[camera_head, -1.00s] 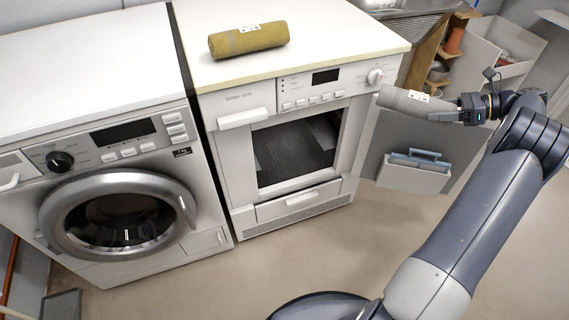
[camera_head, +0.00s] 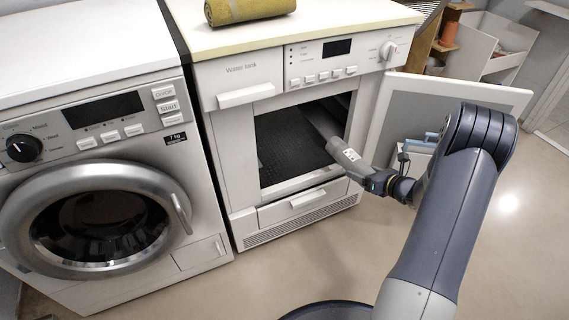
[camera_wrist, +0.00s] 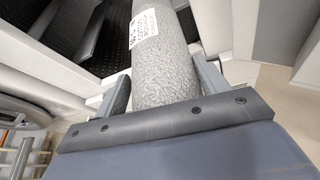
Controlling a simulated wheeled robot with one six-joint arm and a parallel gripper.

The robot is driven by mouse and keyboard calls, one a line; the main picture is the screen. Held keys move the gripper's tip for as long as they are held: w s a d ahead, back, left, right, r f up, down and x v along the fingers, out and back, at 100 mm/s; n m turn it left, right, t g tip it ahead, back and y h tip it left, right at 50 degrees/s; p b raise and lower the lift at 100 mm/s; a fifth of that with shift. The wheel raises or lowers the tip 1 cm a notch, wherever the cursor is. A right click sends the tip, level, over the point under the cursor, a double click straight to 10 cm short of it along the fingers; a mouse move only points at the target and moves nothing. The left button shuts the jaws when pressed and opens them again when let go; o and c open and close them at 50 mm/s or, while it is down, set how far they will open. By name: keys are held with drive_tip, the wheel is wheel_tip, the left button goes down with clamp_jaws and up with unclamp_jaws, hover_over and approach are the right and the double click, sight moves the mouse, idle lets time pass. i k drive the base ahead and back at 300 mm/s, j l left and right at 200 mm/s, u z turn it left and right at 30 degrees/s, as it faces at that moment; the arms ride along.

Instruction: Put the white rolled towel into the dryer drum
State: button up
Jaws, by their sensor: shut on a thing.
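The towel (camera_head: 345,154) is a light grey-white roll with a printed label. My gripper (camera_head: 368,178) is shut on its near end. The towel's far end points up and left into the right side of the open dryer drum (camera_head: 285,145). In the wrist view the towel (camera_wrist: 165,72) lies between the two fingers of my gripper (camera_wrist: 162,88). The dark ribbed drum (camera_wrist: 50,25) shows at upper left there. I cannot tell whether the towel touches the opening's edge.
The dryer door (camera_head: 395,105) stands open to the right, beside my arm. A mustard rolled towel (camera_head: 248,8) lies on the dryer top (camera_head: 330,22). A washing machine (camera_head: 100,215) with a shut round door stands at left. The floor in front is clear.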

sight(283, 154)
drive_tip(key=i+j, duration=0.45)
drive_tip(key=j, duration=0.25)
drive_tip(key=i+j, duration=0.25)
drive_tip(key=j, duration=0.1)
